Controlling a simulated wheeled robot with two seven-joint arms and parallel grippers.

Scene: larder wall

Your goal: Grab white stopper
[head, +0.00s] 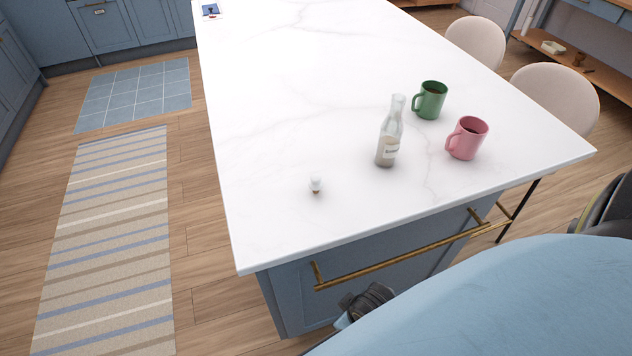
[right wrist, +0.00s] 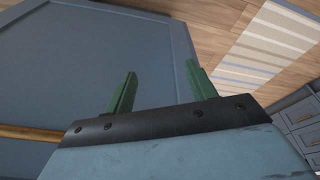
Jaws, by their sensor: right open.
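The white stopper (head: 316,182) stands on the white marble island top (head: 270,110), near its front edge and left of the bottle. It is small, with a white upper part and a brownish lower end. My right gripper (right wrist: 162,72) shows in the right wrist view with two green fingers spread apart and nothing between them. It faces the blue cabinet front and the floor; the stopper is not in that view. My left gripper is not in view.
A glass bottle (head: 388,140) with a label stands right of the stopper. A green mug (head: 430,100) and a pink mug (head: 467,139) stand further right. A brass handle (head: 400,262) juts from the island's blue front (right wrist: 60,70). The countertop left of and behind the stopper is clear.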

